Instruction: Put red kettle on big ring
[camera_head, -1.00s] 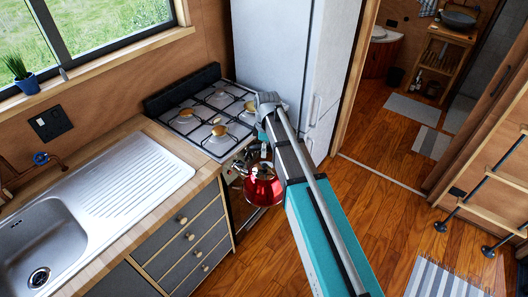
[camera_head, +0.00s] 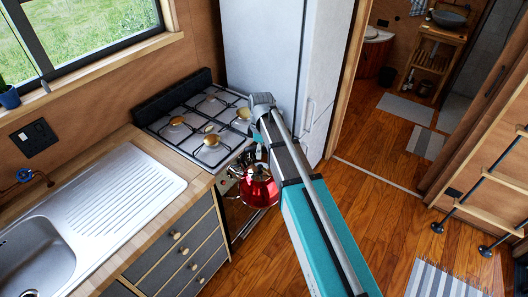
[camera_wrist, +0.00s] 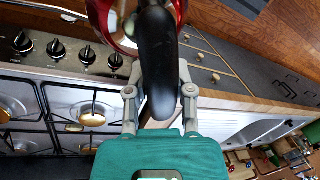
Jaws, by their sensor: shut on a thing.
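The red kettle (camera_head: 258,190) hangs in the air in front of the stove, beside the drawer fronts. My gripper (camera_wrist: 160,105) is shut on its black handle (camera_wrist: 157,60) in the wrist view. In the head view my arm covers the gripper and part of the kettle. The stove (camera_head: 207,122) has several burners with brass-coloured caps and black grates. Front burners show at the left of the wrist view, one with its cap (camera_wrist: 92,117) visible. Which burner is the big ring I cannot tell for sure.
Stove knobs (camera_wrist: 55,48) line the front edge near the kettle. A sink (camera_head: 85,220) and wooden counter (camera_head: 185,215) lie left of the stove. A tall white fridge (camera_head: 285,60) stands behind it at the right. The burners are bare.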

